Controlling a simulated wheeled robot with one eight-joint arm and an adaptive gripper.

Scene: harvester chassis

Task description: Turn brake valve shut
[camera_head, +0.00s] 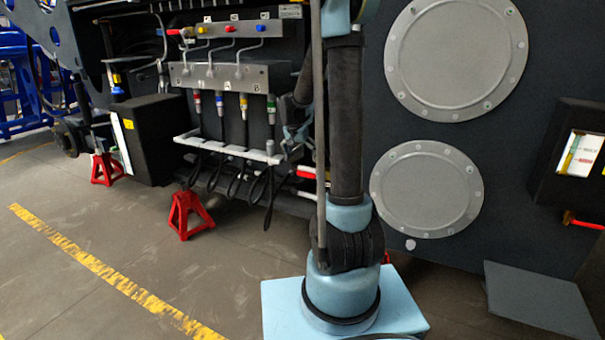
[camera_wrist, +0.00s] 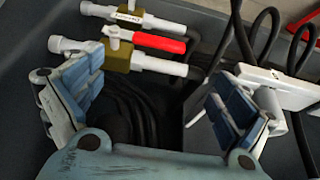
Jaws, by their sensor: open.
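In the wrist view a valve has a brass body (camera_wrist: 117,55), white pipe ends and a red lever handle (camera_wrist: 158,42). The lever points right and lies roughly along its pipe. My gripper (camera_wrist: 155,82) is open and empty, its two blue-padded fingers spread wide. The valve is ahead of it, and the left finger is close to the left pipe end in the picture. I cannot tell whether they touch. In the head view my gripper (camera_head: 293,137) is partly hidden behind my arm, near the chassis. A red part (camera_head: 306,172) shows just below it; I cannot tell whether it is the lever.
A second brass fitting (camera_wrist: 129,19) with a white label sits beyond the valve. Dark hoses and a white bracket (camera_wrist: 280,88) crowd the right. In the head view a manifold (camera_head: 230,76) with hoses hangs left of my arm. Red stands (camera_head: 190,214) are on the floor.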

